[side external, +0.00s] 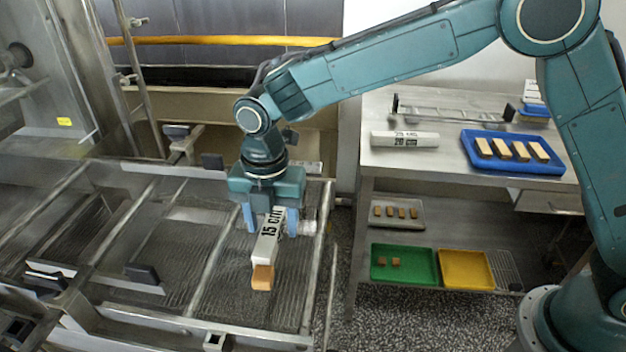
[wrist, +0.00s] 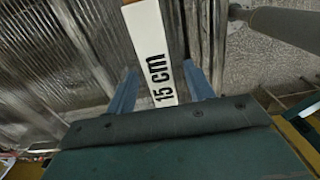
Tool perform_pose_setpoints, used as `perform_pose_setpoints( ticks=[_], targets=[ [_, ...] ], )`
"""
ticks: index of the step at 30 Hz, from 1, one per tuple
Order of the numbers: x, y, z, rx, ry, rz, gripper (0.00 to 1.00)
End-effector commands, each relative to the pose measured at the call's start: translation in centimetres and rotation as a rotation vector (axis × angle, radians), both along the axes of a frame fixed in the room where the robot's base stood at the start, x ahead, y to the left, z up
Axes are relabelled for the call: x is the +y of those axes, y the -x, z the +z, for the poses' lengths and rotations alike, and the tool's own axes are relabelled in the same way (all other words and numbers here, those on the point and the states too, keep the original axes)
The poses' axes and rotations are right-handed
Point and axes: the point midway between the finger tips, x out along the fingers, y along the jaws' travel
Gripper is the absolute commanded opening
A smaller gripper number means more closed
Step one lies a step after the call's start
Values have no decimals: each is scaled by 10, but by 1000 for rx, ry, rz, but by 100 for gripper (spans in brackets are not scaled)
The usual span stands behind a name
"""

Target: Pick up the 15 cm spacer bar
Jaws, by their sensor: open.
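The 15 cm spacer bar (side external: 268,240) is a white bar with black "15 cm" lettering, lying on the mesh belt (side external: 220,290). An orange-brown block (side external: 262,277) is at its near end; I cannot tell whether they touch. My gripper (side external: 270,218) is above the bar's far end, its blue fingers open on either side of it. In the wrist view the bar (wrist: 155,50) runs between the two fingers (wrist: 163,92), with a gap visible on each side. I cannot tell how far the fingertips are above the mesh.
Metal rails (side external: 318,250) frame the belt. A side table (side external: 385,160) at right holds a white 20 cm bar (side external: 405,139) and a blue tray (side external: 480,165) of several brown blocks. A lower shelf holds green (side external: 424,278) and yellow trays (side external: 466,283).

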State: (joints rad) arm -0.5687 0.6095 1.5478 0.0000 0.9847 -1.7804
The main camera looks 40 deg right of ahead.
Motion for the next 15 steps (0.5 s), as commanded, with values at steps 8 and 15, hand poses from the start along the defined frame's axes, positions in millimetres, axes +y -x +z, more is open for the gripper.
perform_pose_setpoints(
  ticks=[8, 15],
  targets=[
    [0, 0, -7, 0, 0, 0, 53],
    [0, 0, -6, 0, 0, 0, 53]
  ],
)
